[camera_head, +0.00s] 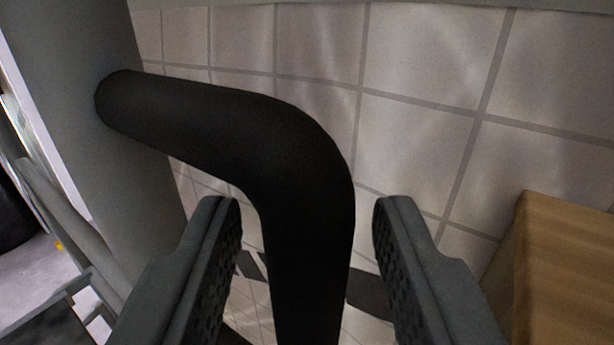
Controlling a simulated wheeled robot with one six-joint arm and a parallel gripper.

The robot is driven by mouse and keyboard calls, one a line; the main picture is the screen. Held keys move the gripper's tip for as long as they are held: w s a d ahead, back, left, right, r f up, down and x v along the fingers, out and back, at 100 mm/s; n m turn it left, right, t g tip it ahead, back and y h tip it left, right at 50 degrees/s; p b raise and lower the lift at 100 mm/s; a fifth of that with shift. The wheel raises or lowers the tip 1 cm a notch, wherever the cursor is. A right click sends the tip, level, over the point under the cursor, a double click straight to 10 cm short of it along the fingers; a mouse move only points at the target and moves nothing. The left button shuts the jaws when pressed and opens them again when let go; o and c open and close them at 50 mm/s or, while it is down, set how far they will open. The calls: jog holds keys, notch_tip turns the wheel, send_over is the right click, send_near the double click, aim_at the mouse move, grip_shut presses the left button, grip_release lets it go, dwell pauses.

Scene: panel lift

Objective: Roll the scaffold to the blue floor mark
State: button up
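A thick black bent handle (310,200) comes out of a grey upright post (85,70) at the left and turns downward in the middle of the view. The post looks like part of the scaffold; the rest of the scaffold is mostly out of view. My gripper (305,215) is open, with one grey finger on each side of the handle's downward part. The blue floor mark is not in view.
A wooden block or box (565,265) stands at the lower right. Light tiles (420,60) fill the background. Grey rails (70,215) and a dark object (12,205) show at the left edge.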

jog(key=shift+w, duration=0.4)
grip_shut()
jog(key=shift+s, duration=0.1)
